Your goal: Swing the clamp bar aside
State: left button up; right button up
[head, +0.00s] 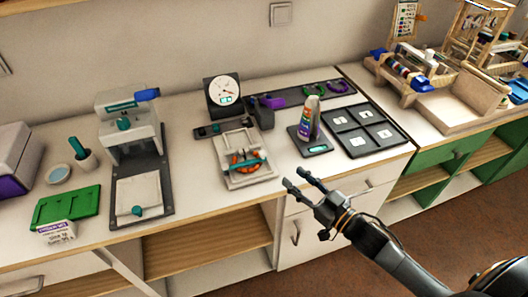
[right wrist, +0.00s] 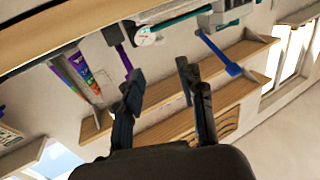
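A square white board (head: 231,178) lies on the white counter in the middle of the head view. An orange ring (head: 237,157) sits on it, and a teal bar (head: 247,166) lies across the ring. This looks like the clamp bar. My right gripper (head: 297,179) is in front of the counter edge, right of the board and apart from it. Its two fingers are spread with nothing between them. In the right wrist view the fingers (right wrist: 160,78) are also apart and empty. I cannot pick out the bar there. My left gripper is in neither view.
A press-like device (head: 128,128) and a green tray (head: 66,208) stand left of the board. A dial gauge (head: 224,92) is behind it. A bottle (head: 309,119) on a small scale and a dark tray (head: 347,143) are to its right.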

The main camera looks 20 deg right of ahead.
aim_at(265, 154)
jog(key=p+x, duration=0.1)
jog(key=x, duration=1.2)
jog(key=shift+w+a, duration=0.25)
jog(key=shift+w, duration=0.05)
grip_shut()
